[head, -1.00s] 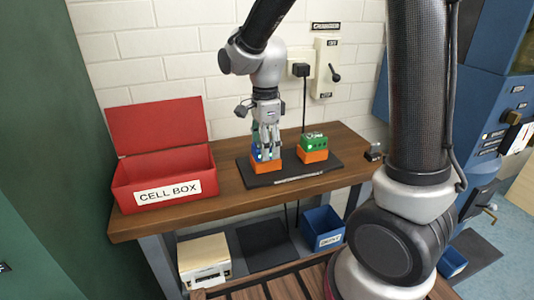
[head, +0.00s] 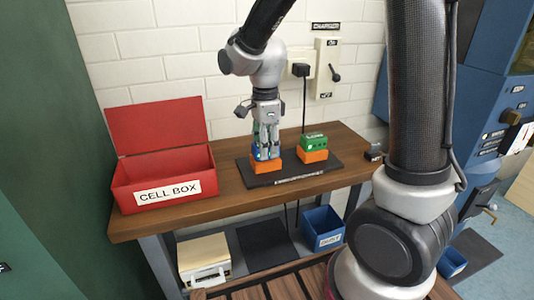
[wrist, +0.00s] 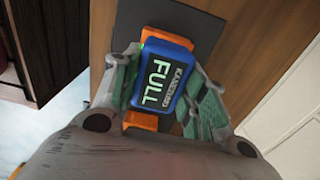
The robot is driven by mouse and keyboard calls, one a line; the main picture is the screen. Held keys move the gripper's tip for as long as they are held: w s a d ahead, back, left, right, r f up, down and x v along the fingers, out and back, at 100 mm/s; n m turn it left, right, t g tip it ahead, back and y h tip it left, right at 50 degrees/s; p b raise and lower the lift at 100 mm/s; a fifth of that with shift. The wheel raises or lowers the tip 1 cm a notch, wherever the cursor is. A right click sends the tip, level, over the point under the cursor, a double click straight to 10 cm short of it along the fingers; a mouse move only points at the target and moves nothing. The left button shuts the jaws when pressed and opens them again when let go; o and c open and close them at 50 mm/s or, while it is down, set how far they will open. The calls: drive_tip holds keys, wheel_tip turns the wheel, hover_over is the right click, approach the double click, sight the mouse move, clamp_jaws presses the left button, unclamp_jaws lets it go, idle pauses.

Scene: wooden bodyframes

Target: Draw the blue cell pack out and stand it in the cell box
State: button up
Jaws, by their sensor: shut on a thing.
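The blue cell pack (wrist: 161,75), marked "FULL", sits between the fingers of my gripper (wrist: 165,88) in the wrist view. In the head view the blue pack (head: 258,154) is partly hidden by my gripper (head: 266,152). The pack is in or on the left orange holder (head: 262,166), whose edges show around it. My gripper is shut on the pack from above. The red cell box (head: 200,160) stands on the left end of the bench with its lid open.
A green pack (head: 314,141) sits in the right orange holder (head: 312,156) on the same dark mat (head: 330,168). A wall switch and plug are behind. A blue bin (head: 322,232) is on the shelf below. The wooden bench (head: 222,185) is clear between box and mat.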

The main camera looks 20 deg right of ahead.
drive_tip(key=shift+r, duration=0.55)
drive_tip(key=shift+r, duration=1.8)
